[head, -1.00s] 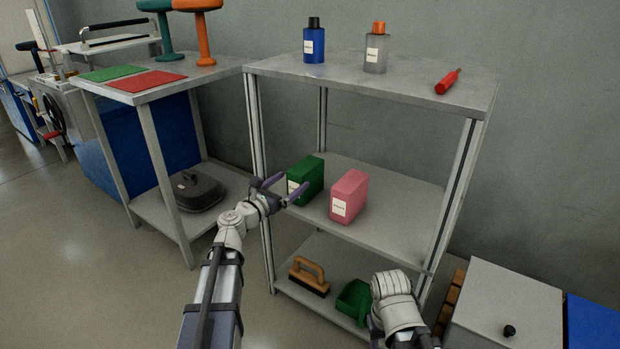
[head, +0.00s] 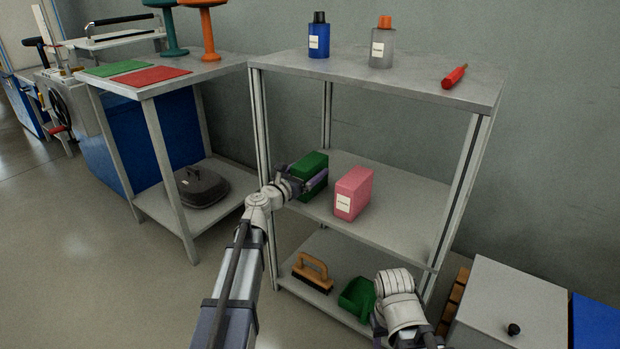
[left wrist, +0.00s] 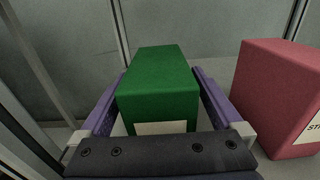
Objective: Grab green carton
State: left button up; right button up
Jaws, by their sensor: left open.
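The green carton (head: 312,166) stands upright on the middle shelf, at its left side. In the left wrist view the green carton (left wrist: 158,88) sits between the two purple fingers of my left gripper (left wrist: 160,100), its white label partly hidden by the gripper body. My left gripper (head: 308,184) is open, with one finger on each side of the carton; narrow gaps seem to show beside it. My right arm shows at the lower right in the head view, but its fingers cannot be made out.
A pink carton (head: 353,192) stands close to the right of the green one. The shelf unit's posts and top shelf (head: 400,80) frame the space. A brush (head: 312,272) and a green scoop (head: 357,298) lie on the bottom shelf. The middle shelf's right part is clear.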

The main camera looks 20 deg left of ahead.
pick_arm(q)
jog(key=shift+w+d, duration=0.1)
jog(key=shift+w, duration=0.25)
jog(key=shift+s, duration=0.1)
grip_shut()
dwell(0.5)
